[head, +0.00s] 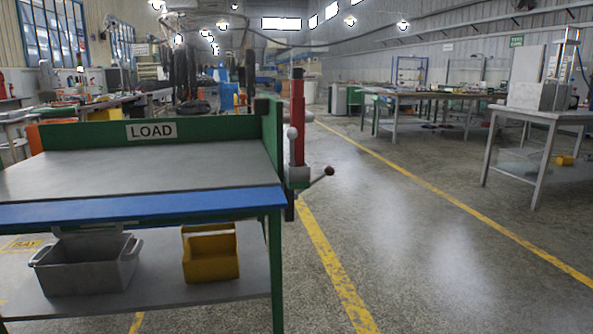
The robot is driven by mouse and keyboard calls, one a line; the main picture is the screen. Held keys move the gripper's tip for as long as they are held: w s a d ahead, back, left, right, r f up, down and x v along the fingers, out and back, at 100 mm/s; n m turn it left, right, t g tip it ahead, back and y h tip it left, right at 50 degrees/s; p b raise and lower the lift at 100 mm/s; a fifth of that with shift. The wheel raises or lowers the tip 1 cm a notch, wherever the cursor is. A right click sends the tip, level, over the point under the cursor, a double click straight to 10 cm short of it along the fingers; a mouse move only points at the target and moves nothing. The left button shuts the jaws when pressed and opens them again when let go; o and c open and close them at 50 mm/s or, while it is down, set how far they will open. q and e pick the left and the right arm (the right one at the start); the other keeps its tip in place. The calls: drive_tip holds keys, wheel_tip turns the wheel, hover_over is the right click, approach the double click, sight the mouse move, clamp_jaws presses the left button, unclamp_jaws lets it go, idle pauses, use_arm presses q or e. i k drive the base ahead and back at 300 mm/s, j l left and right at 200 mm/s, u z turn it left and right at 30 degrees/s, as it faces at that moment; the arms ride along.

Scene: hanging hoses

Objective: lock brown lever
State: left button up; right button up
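A lever with a dark brown ball knob (329,171) sticks out to the right from a grey block (298,184) at the right end of the green bench. Its thin rod slants up to the right, with the knob at its outer end. A red upright post (298,120) rises above the block, with a grey ball (292,132) on its near side. I cannot tell from this view whether the lever is locked. Neither of my grippers is in view.
The green bench (200,132) with a LOAD sign and grey top fills the left front. A grey bin (85,270) and a yellow bin (210,257) sit on its lower shelf. Grey-topped tables (548,115) stand at the right. The floor right of the lever is clear.

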sight(329, 170)
drive_tip(key=i+l+u, duration=0.15)
drive_tip(key=u, duration=0.2)
drive_tip(key=i+l+u, duration=0.15)
drive_tip(key=u, duration=0.25)
drive_tip(key=i+l+u, duration=0.1)
drive_tip(key=l+u, duration=0.25)
drive_tip(key=i+l, duration=0.1)
drive_tip(key=l, duration=0.25)
drive_tip(key=i+l+u, duration=0.1)
drive_tip(key=l, duration=0.25)
drive_tip(key=i+l, duration=0.1)
drive_tip(key=l, duration=0.25)
drive_tip(key=i+l+u, duration=0.15)
drive_tip(key=l, duration=0.2)
